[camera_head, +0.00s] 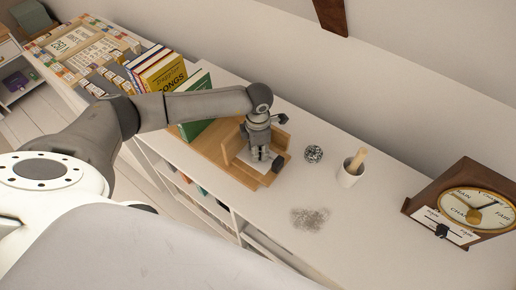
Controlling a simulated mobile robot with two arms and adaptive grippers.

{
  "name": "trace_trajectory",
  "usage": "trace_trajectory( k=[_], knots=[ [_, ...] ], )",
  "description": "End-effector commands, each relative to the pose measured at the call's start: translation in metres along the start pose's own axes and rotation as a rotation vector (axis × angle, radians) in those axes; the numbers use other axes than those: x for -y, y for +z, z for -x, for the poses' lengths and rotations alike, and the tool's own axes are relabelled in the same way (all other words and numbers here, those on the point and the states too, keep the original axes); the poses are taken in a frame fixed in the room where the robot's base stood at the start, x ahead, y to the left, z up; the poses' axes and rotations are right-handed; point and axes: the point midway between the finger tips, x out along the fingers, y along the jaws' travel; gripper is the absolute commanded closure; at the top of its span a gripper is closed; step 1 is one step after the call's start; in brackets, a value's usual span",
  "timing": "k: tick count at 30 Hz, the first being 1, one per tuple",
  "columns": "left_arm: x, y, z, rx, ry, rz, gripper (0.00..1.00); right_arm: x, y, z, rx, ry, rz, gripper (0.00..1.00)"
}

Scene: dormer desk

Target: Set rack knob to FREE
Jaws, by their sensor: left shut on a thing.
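The wooden rack (208,143) stands on the white top in the middle, with a green book and other books at its left end. My left gripper (263,156) comes down from above at the rack's right end, over a pale plate (245,159). Its fingers are shut on the rack knob, which they mostly hide. A small dark part (277,164) shows just right of the fingertips. The knob's setting and any FREE marking cannot be read. My right gripper is not in view.
A wire ball (313,153), a white cup (348,175) with a wooden handle in it, and a wooden dial instrument (464,204) stand to the right. A dark speckled patch (309,218) lies in front. Several books (160,72) stand behind my left arm.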

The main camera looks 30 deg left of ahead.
Motion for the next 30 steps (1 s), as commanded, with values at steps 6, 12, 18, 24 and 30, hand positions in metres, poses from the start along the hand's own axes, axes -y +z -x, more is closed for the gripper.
trace_trajectory(
  k=[6,12,18,24,30],
  knots=[
    [0.0,0.0,-0.001,0.001,0.0,0.057,0.92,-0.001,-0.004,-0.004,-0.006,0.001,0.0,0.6],
    [0.0,0.0,-0.002,0.002,0.0,0.186,0.92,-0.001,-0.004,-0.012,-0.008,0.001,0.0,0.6],
    [-0.001,0.0,-0.002,0.001,0.0,0.37,0.92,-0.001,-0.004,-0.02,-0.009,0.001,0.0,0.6],
    [-0.001,0.0,-0.002,0.002,0.001,0.56,0.92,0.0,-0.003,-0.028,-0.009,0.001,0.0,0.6],
    [-0.001,0.001,-0.001,0.003,0.001,0.75,0.92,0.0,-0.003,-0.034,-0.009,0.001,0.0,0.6]
  ],
)
